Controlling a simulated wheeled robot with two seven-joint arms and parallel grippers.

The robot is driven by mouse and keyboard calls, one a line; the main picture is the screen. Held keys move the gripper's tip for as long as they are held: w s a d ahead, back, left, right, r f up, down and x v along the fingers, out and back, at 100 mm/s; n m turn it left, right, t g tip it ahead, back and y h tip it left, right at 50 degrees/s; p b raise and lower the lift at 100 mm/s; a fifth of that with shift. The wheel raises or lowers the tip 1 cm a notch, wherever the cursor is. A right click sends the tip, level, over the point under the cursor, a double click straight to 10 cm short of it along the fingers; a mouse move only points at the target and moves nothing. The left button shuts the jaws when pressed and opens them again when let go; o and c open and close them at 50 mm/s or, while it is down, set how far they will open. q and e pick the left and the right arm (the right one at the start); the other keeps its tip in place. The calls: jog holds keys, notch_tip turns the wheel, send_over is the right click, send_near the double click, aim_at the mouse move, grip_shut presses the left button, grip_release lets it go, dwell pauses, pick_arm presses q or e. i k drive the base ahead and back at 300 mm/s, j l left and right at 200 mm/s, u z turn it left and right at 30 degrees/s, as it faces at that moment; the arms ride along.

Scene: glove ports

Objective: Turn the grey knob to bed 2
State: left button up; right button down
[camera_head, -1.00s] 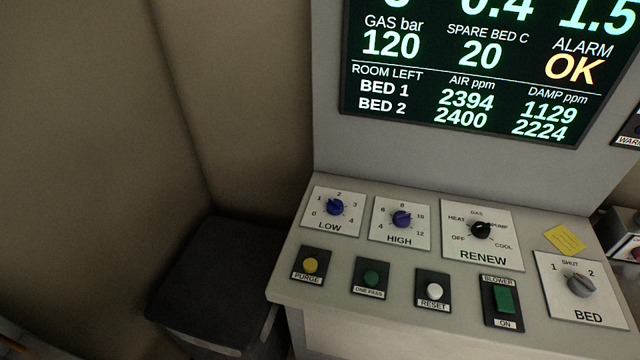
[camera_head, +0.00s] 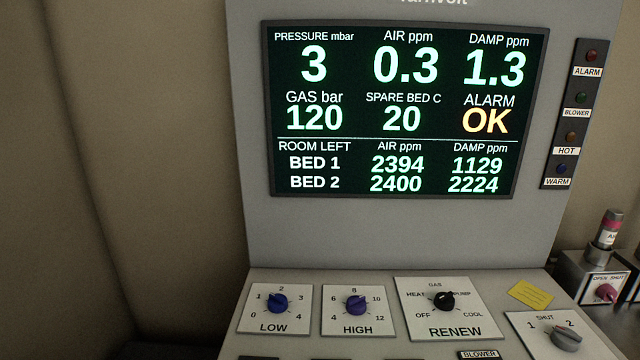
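The grey knob (camera_head: 566,338) sits on a white plate (camera_head: 522,326) at the lower right of the console. The plate shows the marks 1, SHUT and 2; its lower part with the word BED is cut off by the frame's bottom edge. I cannot tell for certain which mark the knob points at. The display (camera_head: 405,110) reads pressure 3, air 0.3, damp 1.3, gas 120, spare bed 20 and alarm OK. Its lower rows list bed 1 at 2394 and 1129, bed 2 at 2400 and 2224. Neither of my grippers is in view.
Blue LOW (camera_head: 277,302) and HIGH (camera_head: 357,303) knobs and a black RENEW knob (camera_head: 443,300) stand left of the grey one. A yellow note (camera_head: 530,293) lies behind its plate. A red-knobbed OPEN SHUT unit (camera_head: 605,291) stands at right. Several indicator lamps line the display's right.

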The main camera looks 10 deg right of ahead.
aim_at(565, 339)
jog(key=z, duration=1.95)
jog(key=i+l+u, duration=0.2)
jog(key=l+u, duration=0.25)
jog(key=i+l+u, duration=0.1)
jog(key=l+u, duration=0.85)
jog(key=k+l+u, duration=0.1)
jog(key=l+u, duration=0.35)
jog(key=l, duration=0.15)
